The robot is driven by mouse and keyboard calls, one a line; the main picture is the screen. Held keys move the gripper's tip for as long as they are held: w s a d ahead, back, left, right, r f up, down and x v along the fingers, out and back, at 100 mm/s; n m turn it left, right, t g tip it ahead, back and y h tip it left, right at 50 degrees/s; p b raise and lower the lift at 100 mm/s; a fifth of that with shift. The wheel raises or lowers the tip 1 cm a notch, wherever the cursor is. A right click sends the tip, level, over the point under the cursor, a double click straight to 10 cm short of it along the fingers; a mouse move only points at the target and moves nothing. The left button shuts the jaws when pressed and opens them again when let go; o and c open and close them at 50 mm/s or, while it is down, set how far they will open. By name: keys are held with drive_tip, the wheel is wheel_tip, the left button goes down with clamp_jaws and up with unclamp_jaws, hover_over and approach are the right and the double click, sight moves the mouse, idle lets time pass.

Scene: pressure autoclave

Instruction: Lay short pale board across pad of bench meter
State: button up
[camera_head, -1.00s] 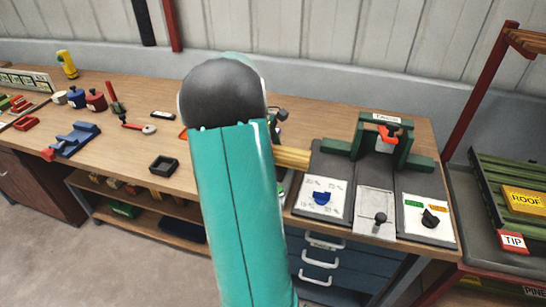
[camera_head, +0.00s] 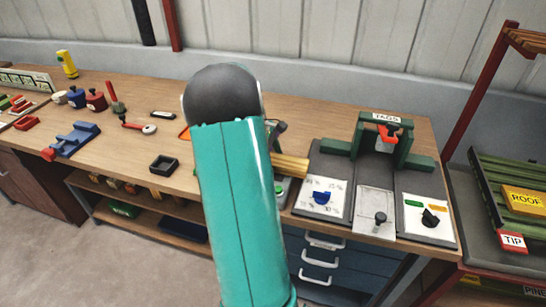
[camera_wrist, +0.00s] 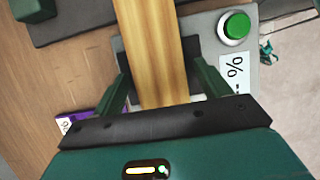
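The short pale board (camera_head: 291,167) sticks out to the right from behind my arm in the head view. The grey bench meter (camera_wrist: 208,25) shows under and beside the board, with a green button (camera_wrist: 236,26) and a "%" label. My arm hides most of the meter in the head view, where the green button (camera_head: 279,189) shows.
Right of the meter stand control panels (camera_head: 321,194) with knobs and a green "TAGS" frame (camera_head: 361,135). A black square tray (camera_head: 163,163) and tools lie to the left on the bench (camera_head: 128,148). A purple item (camera_wrist: 78,122) is close to my gripper.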

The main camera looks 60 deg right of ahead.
drive_tip(key=v, duration=1.2)
drive_tip(key=shift+r, duration=0.2)
